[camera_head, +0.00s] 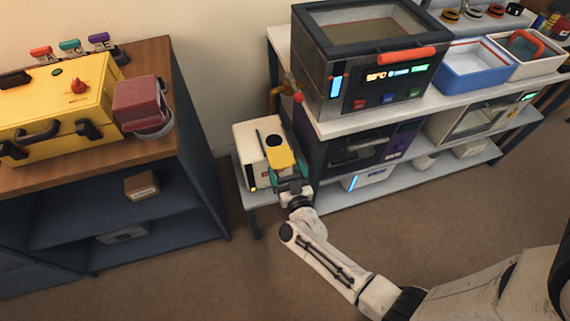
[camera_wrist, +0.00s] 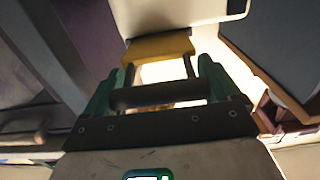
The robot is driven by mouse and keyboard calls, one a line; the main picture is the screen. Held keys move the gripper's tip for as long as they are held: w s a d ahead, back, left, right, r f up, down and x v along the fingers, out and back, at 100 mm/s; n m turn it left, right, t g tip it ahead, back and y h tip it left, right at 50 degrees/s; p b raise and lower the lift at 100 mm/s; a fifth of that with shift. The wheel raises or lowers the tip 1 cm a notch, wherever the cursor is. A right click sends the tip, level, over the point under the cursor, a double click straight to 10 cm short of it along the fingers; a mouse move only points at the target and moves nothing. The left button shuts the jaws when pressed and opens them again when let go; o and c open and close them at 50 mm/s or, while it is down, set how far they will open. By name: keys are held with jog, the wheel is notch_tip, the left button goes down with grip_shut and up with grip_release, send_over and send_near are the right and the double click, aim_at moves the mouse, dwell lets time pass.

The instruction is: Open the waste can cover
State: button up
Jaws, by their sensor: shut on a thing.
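A white box-shaped can (camera_head: 250,140), which I take for the waste can, stands on a low shelf left of the bench. A yellow flap (camera_head: 280,157), apparently its cover, is on the side towards my gripper (camera_head: 291,180). In the wrist view the yellow flap (camera_wrist: 160,47) lies just beyond my gripper (camera_wrist: 160,82), against the white can body (camera_wrist: 175,14). The teal fingers stand on either side of a dark bar (camera_wrist: 160,94), which looks like the flap's handle, and are shut on it. How far the cover is open is unclear.
A dark cabinet (camera_head: 192,120) with a yellow case (camera_head: 60,110) on top stands to the left. A bench on the right carries a glass-topped machine (camera_head: 325,85) and a blue bin (camera_head: 480,66). A red-handled pipe (camera_head: 291,88) is close behind the can. Floor is clear in front.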

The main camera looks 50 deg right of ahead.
jog(key=o, duration=1.2)
jog(key=v, duration=1)
jog(key=shift+s+a+p, duration=0.25)
jog(key=shift+s+p, duration=0.05)
jog(key=shift+p, duration=0.1)
